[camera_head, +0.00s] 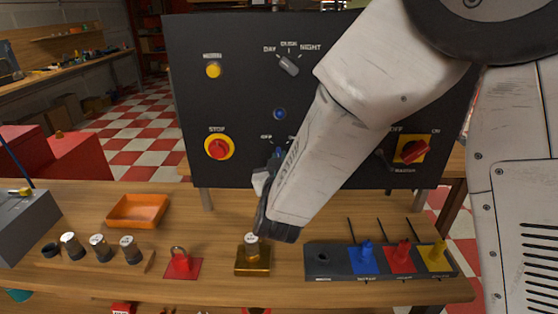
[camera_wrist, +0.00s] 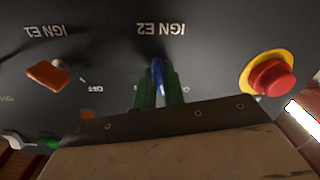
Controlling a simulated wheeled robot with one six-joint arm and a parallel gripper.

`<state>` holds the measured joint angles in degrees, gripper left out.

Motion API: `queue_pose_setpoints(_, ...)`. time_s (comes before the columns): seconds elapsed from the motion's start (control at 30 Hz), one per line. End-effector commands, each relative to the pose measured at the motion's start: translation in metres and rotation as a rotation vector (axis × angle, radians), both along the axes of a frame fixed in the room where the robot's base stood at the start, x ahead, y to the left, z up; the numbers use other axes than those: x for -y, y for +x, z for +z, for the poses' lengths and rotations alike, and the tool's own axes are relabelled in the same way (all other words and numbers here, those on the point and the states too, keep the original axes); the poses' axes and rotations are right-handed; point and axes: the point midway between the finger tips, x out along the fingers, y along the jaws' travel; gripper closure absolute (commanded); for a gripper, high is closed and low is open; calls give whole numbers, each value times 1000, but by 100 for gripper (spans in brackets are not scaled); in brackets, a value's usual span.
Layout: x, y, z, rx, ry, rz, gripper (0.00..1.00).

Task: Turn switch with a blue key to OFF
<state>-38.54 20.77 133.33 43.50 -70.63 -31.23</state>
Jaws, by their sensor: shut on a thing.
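The switch with the blue key (camera_head: 278,151) is on the black panel, under a blue round lamp and partly hidden by my arm in the head view. An OFF label shows at its upper left. In the wrist view the blue key (camera_wrist: 158,76) stands between the two green fingers of my gripper (camera_wrist: 159,92), below the IGN E2 label. The gripper is shut on the key. In the head view the gripper itself is mostly hidden behind my wrist. The key's exact angle is hard to tell.
The panel also has a red STOP button (camera_head: 218,147), a selector (camera_head: 288,65), a yellow button (camera_head: 213,71) and a red MASTER switch (camera_head: 413,150).

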Motion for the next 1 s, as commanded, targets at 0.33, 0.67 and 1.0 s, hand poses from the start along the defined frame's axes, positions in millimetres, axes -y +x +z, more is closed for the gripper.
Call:
queue_pose_setpoints(0.33,0,-1,-1,-11,-285,2,100)
queue_pose_setpoints(0.67,0,-1,-1,-17,-437,1,100)
queue_pose_setpoints(1.0,0,-1,-1,-19,-477,1,100)
